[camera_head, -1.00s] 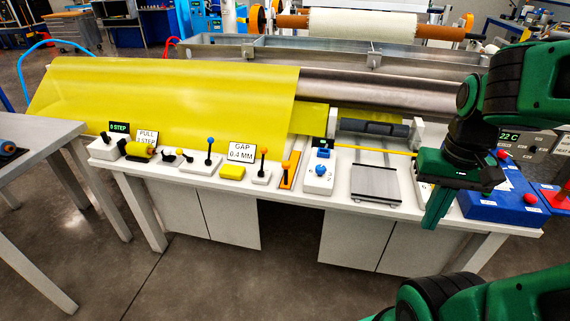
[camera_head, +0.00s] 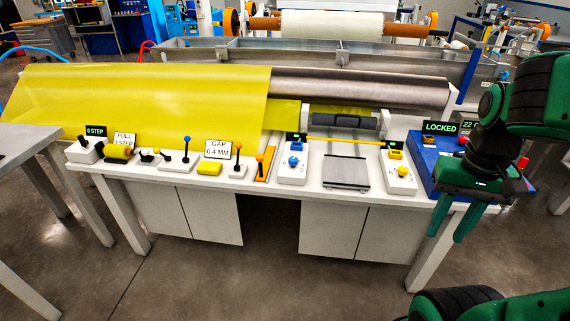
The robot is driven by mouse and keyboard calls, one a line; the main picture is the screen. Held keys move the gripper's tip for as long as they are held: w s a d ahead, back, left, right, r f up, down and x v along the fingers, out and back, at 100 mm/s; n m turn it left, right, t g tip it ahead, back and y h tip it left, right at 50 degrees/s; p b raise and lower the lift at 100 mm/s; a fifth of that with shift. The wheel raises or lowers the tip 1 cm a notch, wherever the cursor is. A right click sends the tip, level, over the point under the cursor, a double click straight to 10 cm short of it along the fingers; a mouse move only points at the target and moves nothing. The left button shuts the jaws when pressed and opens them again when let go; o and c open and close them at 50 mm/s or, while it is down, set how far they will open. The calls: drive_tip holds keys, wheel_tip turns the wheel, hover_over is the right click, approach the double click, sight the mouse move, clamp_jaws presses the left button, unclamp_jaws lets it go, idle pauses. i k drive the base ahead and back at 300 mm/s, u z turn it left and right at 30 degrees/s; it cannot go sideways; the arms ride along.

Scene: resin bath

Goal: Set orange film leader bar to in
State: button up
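An orange strip (camera_head: 266,163) with a small orange knob lies on the white bench between an orange-topped lever and a white box with a blue knob; it looks like the film leader bar. Its in or out setting cannot be read. A thin yellow-orange bar (camera_head: 345,141) also runs between two knob boxes further right. My gripper (camera_head: 446,238) hangs at the bench's right front edge, fingers pointing down, a gap between them and nothing in it. It is well to the right of the orange strip and apart from it.
Yellow film (camera_head: 140,100) drapes over the left side behind the controls. The blue-knob box (camera_head: 292,168), a grey plate (camera_head: 346,172) and a yellow-knob box (camera_head: 399,175) stand between strip and gripper. A blue box (camera_head: 430,150) below a LOCKED sign (camera_head: 440,128) is at right.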

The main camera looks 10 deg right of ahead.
sight(265, 162)
drive_tip(key=z, duration=0.45)
drive_tip(key=k, duration=1)
drive_tip(key=z, duration=0.3)
drive_tip(key=i, duration=0.75)
drive_tip(key=u, duration=0.6)
drive_tip(key=i, duration=1.4)
drive_tip(key=u, duration=0.1)
